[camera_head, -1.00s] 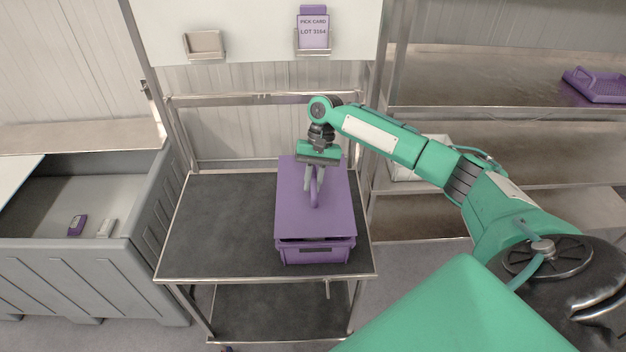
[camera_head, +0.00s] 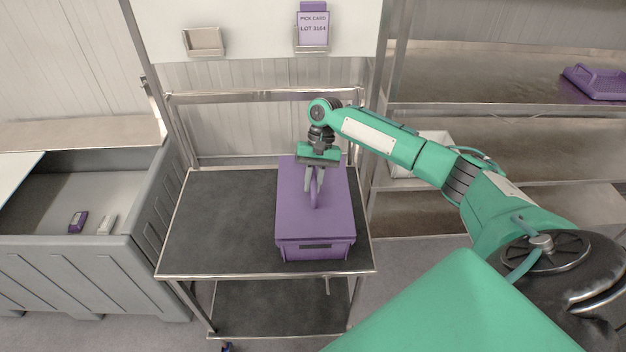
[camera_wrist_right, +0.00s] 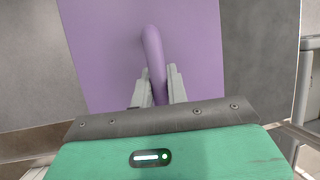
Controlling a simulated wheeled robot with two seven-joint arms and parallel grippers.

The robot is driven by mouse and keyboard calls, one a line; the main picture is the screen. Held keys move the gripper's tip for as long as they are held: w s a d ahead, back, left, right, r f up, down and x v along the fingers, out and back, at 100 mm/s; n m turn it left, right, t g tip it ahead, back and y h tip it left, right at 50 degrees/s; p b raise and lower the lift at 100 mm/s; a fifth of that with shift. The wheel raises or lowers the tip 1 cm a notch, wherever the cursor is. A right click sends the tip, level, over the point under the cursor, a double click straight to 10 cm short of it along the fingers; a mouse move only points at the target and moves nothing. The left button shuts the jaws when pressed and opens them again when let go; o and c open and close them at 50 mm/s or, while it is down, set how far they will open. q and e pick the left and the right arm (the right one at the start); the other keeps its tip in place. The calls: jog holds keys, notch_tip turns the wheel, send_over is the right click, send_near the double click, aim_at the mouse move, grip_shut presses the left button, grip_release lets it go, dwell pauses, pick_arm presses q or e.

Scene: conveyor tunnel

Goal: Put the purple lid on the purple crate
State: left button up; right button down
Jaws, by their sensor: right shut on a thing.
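The purple lid (camera_head: 298,215) lies over the top of the purple crate (camera_head: 318,250) on the dark cart top, with no clear gap along the front edge. My right gripper (camera_head: 313,188) is shut on the lid's upright loop handle. In the right wrist view the two grey fingers (camera_wrist_right: 156,88) close on the handle, and the lid's flat purple face (camera_wrist_right: 100,50) fills the middle. Only the crate's front wall shows well in the head view; the rest is under the lid. My left gripper is not in view.
The cart top (camera_head: 220,225) is bare to the left of the crate. A grey bin (camera_head: 85,270) with small items stands at left. Shelves at right hold a purple tray (camera_head: 598,84). A pick card (camera_head: 312,32) hangs on the back panel.

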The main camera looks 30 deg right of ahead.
jog(key=shift+f, duration=0.65)
jog(key=c, duration=1.3)
grip_release()
jog(key=shift+w+d+r, duration=0.1)
jog(key=shift+d+r, duration=0.1)
jog(key=shift+r, duration=0.1)
jog(key=b+v, duration=0.4)
jog(key=v, duration=0.9)
